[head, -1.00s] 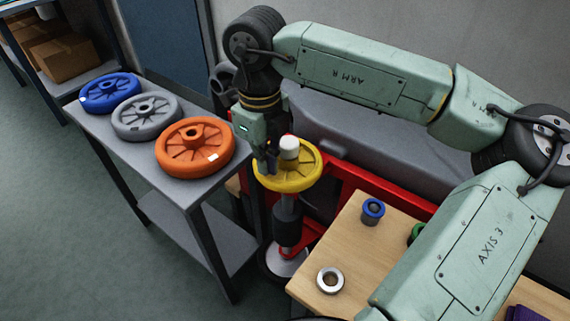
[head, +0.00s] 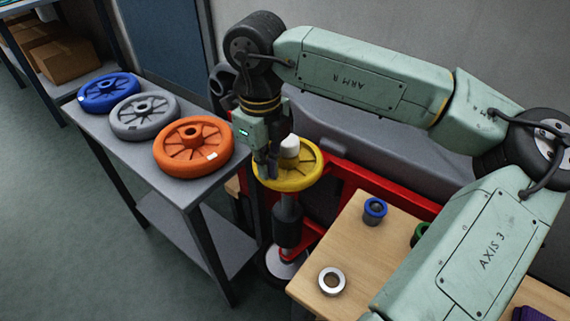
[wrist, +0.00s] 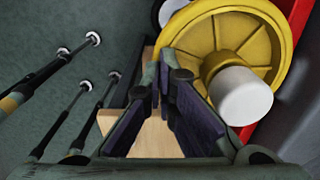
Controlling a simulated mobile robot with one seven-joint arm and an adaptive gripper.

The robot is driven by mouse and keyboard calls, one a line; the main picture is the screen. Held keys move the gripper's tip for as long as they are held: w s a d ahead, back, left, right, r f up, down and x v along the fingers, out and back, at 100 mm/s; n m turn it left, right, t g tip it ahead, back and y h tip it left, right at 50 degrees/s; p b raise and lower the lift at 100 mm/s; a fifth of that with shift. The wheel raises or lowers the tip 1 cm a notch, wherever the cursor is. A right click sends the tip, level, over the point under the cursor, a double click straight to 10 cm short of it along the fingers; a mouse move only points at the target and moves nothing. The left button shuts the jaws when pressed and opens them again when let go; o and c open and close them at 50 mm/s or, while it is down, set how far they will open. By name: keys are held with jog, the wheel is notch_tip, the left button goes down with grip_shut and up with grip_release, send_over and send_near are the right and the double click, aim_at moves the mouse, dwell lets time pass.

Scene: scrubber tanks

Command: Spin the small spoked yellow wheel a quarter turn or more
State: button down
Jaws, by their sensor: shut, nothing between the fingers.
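The small spoked yellow wheel (head: 296,182) lies flat on top of an upright dark post, with a white cap (head: 289,148) at its hub. In the wrist view the yellow wheel (wrist: 232,40) fills the upper right, its spokes and the white cap (wrist: 242,96) in sight. My gripper (head: 266,170) points down at the wheel's left side, beside the cap. It is shut and empty. In the wrist view its dark fingertips (wrist: 163,78) are close to the wheel's left rim; I cannot tell whether they touch it.
A grey bench (head: 150,158) at left bears blue (head: 109,92), grey (head: 144,115) and orange (head: 193,148) wheels. A wooden table (head: 345,250) at right holds a blue-rimmed part (head: 374,211) and a metal ring (head: 332,281). A red frame (head: 370,190) runs behind the post.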

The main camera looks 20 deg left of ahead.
aim_at(297, 181)
jog(key=shift+s+d, duration=0.25)
jog(key=shift+d, duration=0.5)
jog(key=shift+s+d+f+b, duration=0.1)
jog(key=shift+d+b, duration=0.45)
jog(key=shift+d, duration=0.3)
jog(key=shift+d, duration=0.8)
jog(key=shift+w, duration=0.2)
jog(key=shift+w+d+b, duration=0.3)
jog(key=shift+d+b, duration=0.1)
jog(key=shift+d, duration=0.3)
